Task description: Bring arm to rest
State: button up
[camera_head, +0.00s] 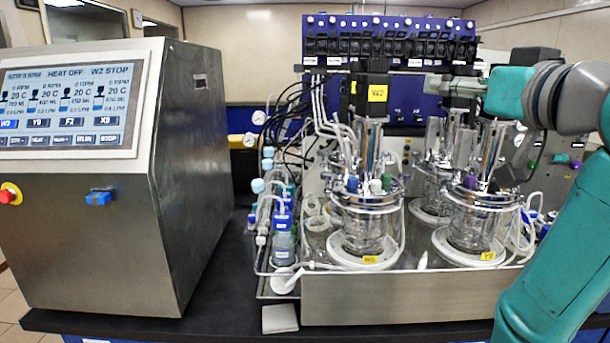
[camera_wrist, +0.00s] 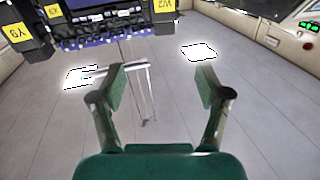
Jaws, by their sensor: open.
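My arm (camera_head: 562,255) rises along the right side of the body camera's view. It bends at a grey joint (camera_head: 565,95) and ends in a teal section (camera_head: 512,92) pointing left, beside the dark reactor heads.
A glass bioreactor labelled W2 (camera_head: 363,225) and another labelled Y9 (camera_head: 470,225) stand in a metal tray (camera_head: 400,303), with tubing around them. A steel control cabinet (camera_head: 95,245) stands left. In the wrist view, yellow-labelled dark heads (camera_wrist: 25,32) show at top left.

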jog(key=w+f+m+h, duration=0.1)
jog(key=w+f, duration=0.1)
jog(key=f, duration=1)
jog(key=w+f+m, duration=0.2)
jog(key=w+f, duration=0.1)
jog(key=f, duration=0.9)
jog(key=s+f+m+h, duration=0.1)
jog(key=s+f, duration=0.3)
jog(key=f, duration=0.7)
jog(key=s+f+h, duration=0.1)
jog(key=s+f, duration=0.3)
jog(key=f, duration=0.7)
jog(key=s+a+f+g+h, duration=0.1)
jog(key=s+f, duration=0.6)
jog(key=s, duration=0.3)
jog(key=s+a+f+g+h, duration=0.1)
jog(key=s+f, duration=0.6)
jog(key=s, duration=0.3)
jog(key=s+a+n, duration=0.1)
jog(key=s, duration=2)
jog(key=shift+s+n+g+y, duration=0.25)
jog(key=shift+n+g+y, duration=0.05)
jog(key=shift+n, duration=0.1)
